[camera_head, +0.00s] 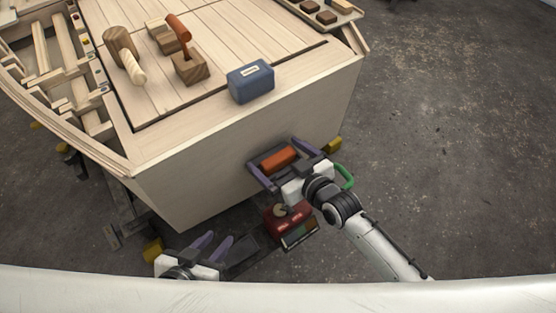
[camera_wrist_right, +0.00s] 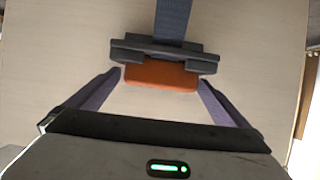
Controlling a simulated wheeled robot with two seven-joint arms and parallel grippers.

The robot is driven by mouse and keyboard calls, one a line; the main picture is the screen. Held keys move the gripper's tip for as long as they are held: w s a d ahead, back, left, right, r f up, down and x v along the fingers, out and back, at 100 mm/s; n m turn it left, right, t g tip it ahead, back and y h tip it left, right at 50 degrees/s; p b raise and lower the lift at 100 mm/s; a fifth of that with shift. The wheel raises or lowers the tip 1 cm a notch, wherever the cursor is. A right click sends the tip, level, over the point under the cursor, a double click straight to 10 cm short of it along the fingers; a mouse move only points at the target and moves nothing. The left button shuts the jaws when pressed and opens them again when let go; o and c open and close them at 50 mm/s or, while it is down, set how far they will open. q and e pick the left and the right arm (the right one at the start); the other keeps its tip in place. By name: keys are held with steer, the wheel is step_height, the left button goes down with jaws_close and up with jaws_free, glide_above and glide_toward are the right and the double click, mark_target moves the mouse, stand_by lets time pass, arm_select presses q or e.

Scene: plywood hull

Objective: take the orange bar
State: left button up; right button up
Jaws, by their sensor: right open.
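The orange bar (camera_head: 278,158) is at the plywood hull's front face, low on the right. In the right wrist view the orange bar (camera_wrist_right: 160,77) lies crosswise below a dark grey bracket (camera_wrist_right: 165,52). My right gripper (camera_head: 273,154) is open, with one purple finger on each side of the bar. The wrist view shows gaps between the bar's ends and the fingers, mainly near the gripper body. Whether a fingertip touches the bar is unclear. My left gripper (camera_head: 217,238) is open and empty at the bottom, away from the bar.
On the hull top (camera_head: 190,100) are a blue box (camera_head: 251,81), a wooden mallet (camera_head: 123,50) and an orange-handled wooden block (camera_head: 188,65). A red device (camera_head: 287,218) is below the right gripper. Bare floor (camera_head: 450,120) lies to the right.

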steer(key=shift+c, duration=0.3)
steer(key=c, duration=1.1)
steer(key=shift+c, duration=0.6)
steer(key=shift+r, duration=0.15)
